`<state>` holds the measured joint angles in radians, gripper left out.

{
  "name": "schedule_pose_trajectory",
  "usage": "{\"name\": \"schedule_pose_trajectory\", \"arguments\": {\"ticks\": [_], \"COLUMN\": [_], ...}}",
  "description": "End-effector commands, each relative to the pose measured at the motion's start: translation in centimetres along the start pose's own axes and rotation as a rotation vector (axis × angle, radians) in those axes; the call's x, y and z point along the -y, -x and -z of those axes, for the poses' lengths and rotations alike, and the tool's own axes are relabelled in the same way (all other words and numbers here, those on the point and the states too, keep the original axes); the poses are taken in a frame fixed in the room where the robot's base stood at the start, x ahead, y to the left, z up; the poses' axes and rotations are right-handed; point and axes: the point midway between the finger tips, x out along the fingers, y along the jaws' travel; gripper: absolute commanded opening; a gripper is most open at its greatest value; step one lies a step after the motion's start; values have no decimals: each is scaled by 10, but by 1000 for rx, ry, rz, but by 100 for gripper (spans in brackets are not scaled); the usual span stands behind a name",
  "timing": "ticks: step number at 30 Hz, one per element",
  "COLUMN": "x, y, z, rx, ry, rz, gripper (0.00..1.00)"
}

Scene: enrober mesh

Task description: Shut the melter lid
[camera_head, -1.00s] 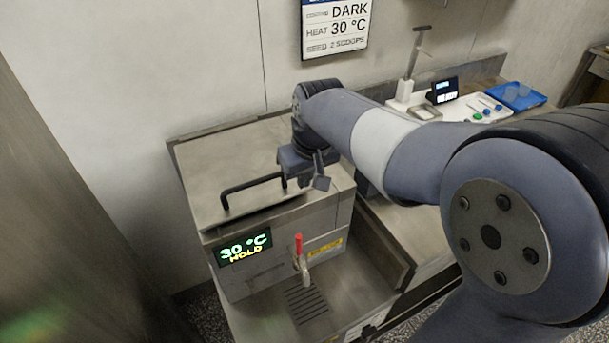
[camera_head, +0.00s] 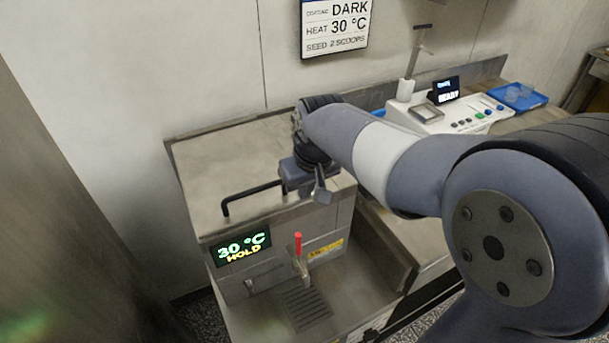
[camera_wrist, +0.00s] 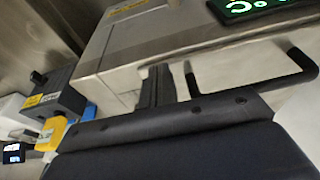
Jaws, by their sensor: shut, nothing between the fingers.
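The melter (camera_head: 270,265) is a steel box at the left with a green and yellow display reading 30 °C HOLD. Its flat steel lid (camera_head: 225,165) lies level on top, its front edge against the body with no gap that I can see. A black bar handle (camera_head: 250,197) runs along the lid's front; it also shows in the wrist view (camera_wrist: 262,88). My gripper (camera_head: 321,196) is shut and empty, beside the right end of the handle at the lid's front right. In the wrist view the closed fingers (camera_wrist: 156,86) point at the lid; contact is unclear.
A red-handled tap (camera_head: 299,245) sticks out of the melter's front above a drip grate (camera_head: 306,307). A white machine with buttons (camera_head: 455,115) and a blue tray (camera_head: 518,97) stand at the back right. A sign (camera_head: 335,27) hangs on the wall.

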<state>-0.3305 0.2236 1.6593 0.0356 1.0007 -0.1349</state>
Motion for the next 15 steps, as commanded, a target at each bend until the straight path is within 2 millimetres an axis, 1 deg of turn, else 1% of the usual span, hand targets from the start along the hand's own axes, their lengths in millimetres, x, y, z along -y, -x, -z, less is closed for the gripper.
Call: {"name": "schedule_pose_trajectory", "arguments": {"ticks": [1,2,5,7,11,15], "x": [0,0,0,0,-1,-2], "y": [-6,-6,-4,0,16,39], "z": [-5,-5,-5,-4,2,11], "rx": [17,18,20,20,14,5], "ry": [0,0,0,0,-1,-2], "rz": [1,2,2,2,1,0], "gripper": [0,0,0,0,0,0]}}
